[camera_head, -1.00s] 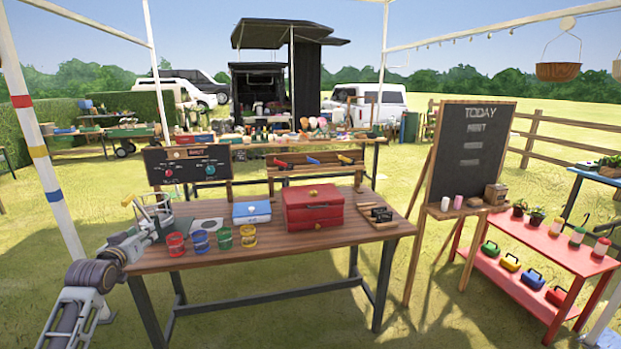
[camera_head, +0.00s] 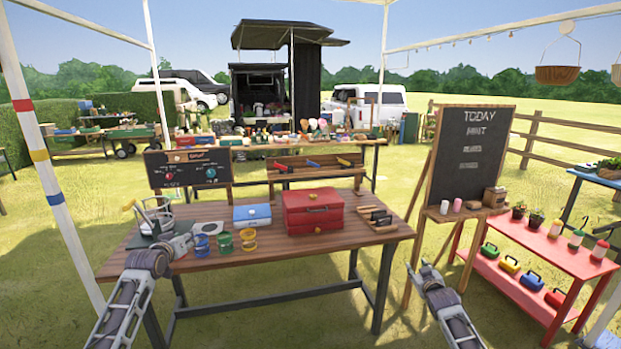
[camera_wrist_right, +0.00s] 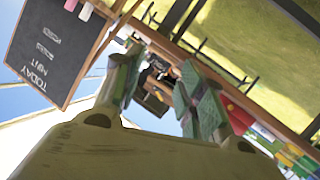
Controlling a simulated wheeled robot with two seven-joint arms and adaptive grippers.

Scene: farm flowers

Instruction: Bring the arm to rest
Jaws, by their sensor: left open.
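My left arm comes in from the lower left in the head view. My left gripper (camera_head: 146,208) is open over the left end of the wooden table (camera_head: 270,258), and I see nothing held in it. My right arm enters from the bottom right, with my right gripper (camera_head: 425,268) low beside the table's right end, in front of the chalkboard stand. In the right wrist view the right gripper (camera_wrist_right: 160,92) has its two fingers apart with nothing between them.
Blue (camera_head: 201,245), green (camera_head: 225,242) and yellow (camera_head: 248,239) cups stand near my left wrist. A blue box (camera_head: 252,215), a red toolbox (camera_head: 313,212) and a small wooden tray (camera_head: 377,220) are on the table. A chalkboard (camera_head: 473,152) and a red shelf (camera_head: 545,245) stand right.

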